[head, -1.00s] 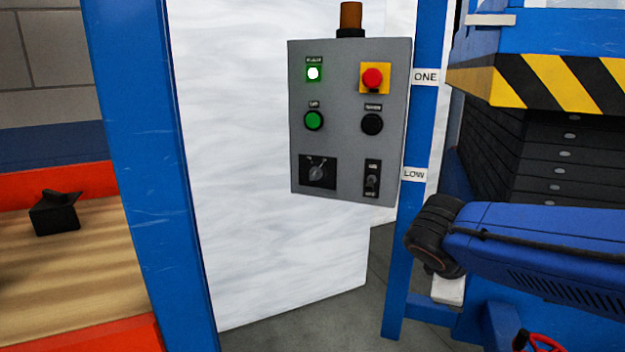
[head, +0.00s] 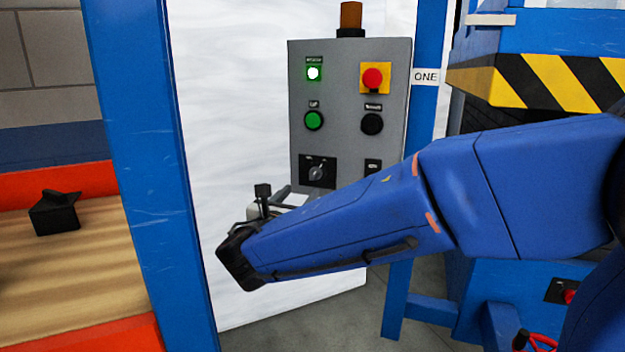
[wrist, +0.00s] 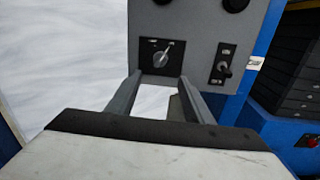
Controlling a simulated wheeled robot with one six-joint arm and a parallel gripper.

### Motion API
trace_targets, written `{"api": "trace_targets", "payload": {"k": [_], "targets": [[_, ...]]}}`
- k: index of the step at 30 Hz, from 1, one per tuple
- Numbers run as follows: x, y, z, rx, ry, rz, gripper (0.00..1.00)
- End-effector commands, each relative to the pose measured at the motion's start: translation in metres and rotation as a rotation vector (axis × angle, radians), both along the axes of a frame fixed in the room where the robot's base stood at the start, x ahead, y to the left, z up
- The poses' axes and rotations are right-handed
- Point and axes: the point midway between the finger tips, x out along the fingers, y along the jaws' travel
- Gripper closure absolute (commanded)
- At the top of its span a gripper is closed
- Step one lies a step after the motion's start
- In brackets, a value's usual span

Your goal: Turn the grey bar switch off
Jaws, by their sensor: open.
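The grey bar switch (head: 317,172) is a rotary knob on a black plate at the panel's lower left. In the wrist view the bar switch (wrist: 161,59) sits just beyond the fingertips, with its bar tilted up and to the right. My gripper (wrist: 160,77) is open and empty, its two fingers pointing at the panel just below the switch, one to either side. They look apart from it. In the head view my blue arm crosses in front of the panel's lower part and hides most of the gripper.
The grey control panel (head: 343,148) also carries a lit white button (head: 313,73), a green button (head: 313,120), a red emergency button (head: 372,78) and a black button (head: 372,123). A toggle switch (wrist: 225,69) is right of the bar switch. Blue posts (head: 150,170) flank the panel.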

Motion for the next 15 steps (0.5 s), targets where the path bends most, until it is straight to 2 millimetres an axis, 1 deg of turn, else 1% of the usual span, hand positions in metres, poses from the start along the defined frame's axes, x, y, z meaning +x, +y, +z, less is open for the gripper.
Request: {"api": "trace_targets", "payload": {"k": [5, 15], "targets": [[0.014, -0.004, 0.001, -0.002, -0.002, -0.001, 0.53], [0.066, -0.022, 0.000, 0.001, -0.001, -0.004, 0.53]]}}
